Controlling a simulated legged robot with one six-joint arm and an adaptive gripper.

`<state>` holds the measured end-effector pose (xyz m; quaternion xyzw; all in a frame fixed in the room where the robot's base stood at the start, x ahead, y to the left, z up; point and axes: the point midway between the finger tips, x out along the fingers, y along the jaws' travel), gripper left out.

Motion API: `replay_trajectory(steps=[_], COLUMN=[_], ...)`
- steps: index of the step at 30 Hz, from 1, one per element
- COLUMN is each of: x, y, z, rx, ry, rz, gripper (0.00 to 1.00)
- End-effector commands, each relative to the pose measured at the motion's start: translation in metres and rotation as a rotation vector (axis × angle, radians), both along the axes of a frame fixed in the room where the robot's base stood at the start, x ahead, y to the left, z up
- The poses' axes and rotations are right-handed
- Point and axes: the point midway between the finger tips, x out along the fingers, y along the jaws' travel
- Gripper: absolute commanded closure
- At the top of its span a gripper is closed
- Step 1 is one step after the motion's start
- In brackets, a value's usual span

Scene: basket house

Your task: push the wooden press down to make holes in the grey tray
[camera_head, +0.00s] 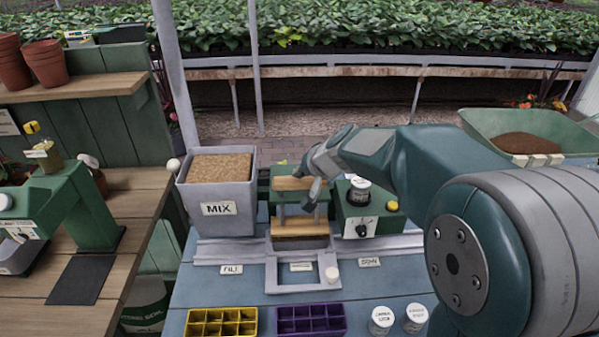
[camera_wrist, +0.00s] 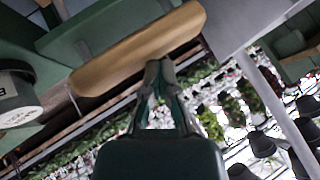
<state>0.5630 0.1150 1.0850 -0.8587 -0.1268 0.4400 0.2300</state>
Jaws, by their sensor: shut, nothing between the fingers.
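The wooden press has a pale wooden top bar (camera_head: 293,184) on a green frame and a wooden lower block (camera_head: 299,226). Below that block is the grey tray (camera_head: 300,243), dark brown inside and mostly hidden by the press. My gripper (camera_head: 314,196) is shut and empty, at the right end of the top bar. In the wrist view the bar (camera_wrist: 125,55) crosses the upper middle, and the closed fingertips (camera_wrist: 158,66) overlap its lower edge. I cannot tell whether they touch it. Any holes in the tray are hidden.
A grey MIX bin (camera_head: 217,200) stands left of the press. A green box with a black knob (camera_head: 362,228) and a jar (camera_head: 359,192) stands right. Yellow (camera_head: 222,329) and purple (camera_head: 311,327) cell trays and two white jars (camera_head: 382,320) are in front. A grey rail frame (camera_head: 272,273) lies before the press.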

Motion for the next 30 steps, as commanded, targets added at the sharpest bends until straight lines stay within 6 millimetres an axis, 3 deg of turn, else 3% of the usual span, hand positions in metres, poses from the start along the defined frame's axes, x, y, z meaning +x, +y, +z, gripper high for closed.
replay_trajectory(steps=[30], x=[-0.0004], y=[0.0003], z=[-0.0119], rx=[0.001], ry=[0.003], rz=[0.001], gripper=[1.0])
